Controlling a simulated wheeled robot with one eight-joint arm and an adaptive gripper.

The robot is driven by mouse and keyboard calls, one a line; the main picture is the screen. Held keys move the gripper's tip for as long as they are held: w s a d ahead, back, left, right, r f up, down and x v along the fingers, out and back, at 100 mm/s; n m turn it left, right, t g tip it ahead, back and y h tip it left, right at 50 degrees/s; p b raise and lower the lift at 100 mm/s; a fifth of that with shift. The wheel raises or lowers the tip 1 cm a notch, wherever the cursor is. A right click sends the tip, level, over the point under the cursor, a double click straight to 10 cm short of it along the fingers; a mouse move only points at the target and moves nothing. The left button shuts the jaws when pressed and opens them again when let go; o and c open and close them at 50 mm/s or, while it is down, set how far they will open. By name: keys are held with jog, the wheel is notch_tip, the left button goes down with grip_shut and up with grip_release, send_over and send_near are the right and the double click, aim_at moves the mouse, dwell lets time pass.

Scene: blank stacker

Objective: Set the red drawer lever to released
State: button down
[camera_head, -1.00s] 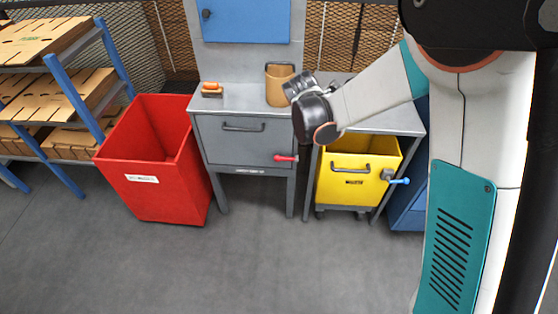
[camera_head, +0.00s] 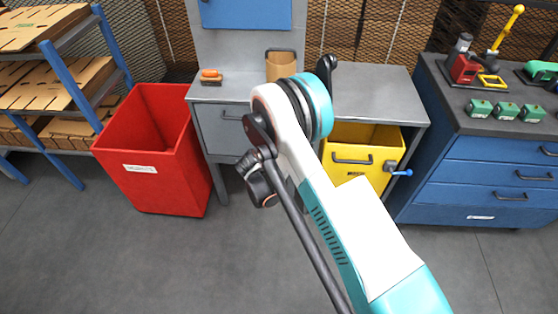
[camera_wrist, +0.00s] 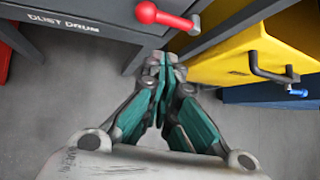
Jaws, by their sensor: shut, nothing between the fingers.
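The red drawer lever (camera_wrist: 165,17) shows at the top of the wrist view, with its round knob to the left and its arm running right to a grey pivot.
A red bin (camera_head: 150,150) stands to the left. A blue drawer cabinet (camera_head: 480,185) is at the right. The grey floor in front is open.

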jog(key=shift+n, duration=0.9)
jog(key=f, duration=0.3)
jog(key=s+a+f, duration=0.1)
jog(key=shift+s+f, duration=0.1)
jog(key=shift+f, duration=0.1)
jog(key=b+x, duration=0.4)
jog(key=x, duration=0.7)
jog(key=shift+w+a+r+b, duration=0.2)
jog(key=shift+w+a+r, duration=0.05)
jog(key=shift+r, duration=0.45)
jog(key=shift+w+a+r+b, duration=0.2)
jog(key=shift+w+a+r, duration=0.05)
jog(key=shift+r, duration=0.5)
jog(key=shift+w+a+r+b, duration=0.2)
jog(key=shift+w+a+r, duration=0.05)
jog(key=shift+r, duration=0.45)
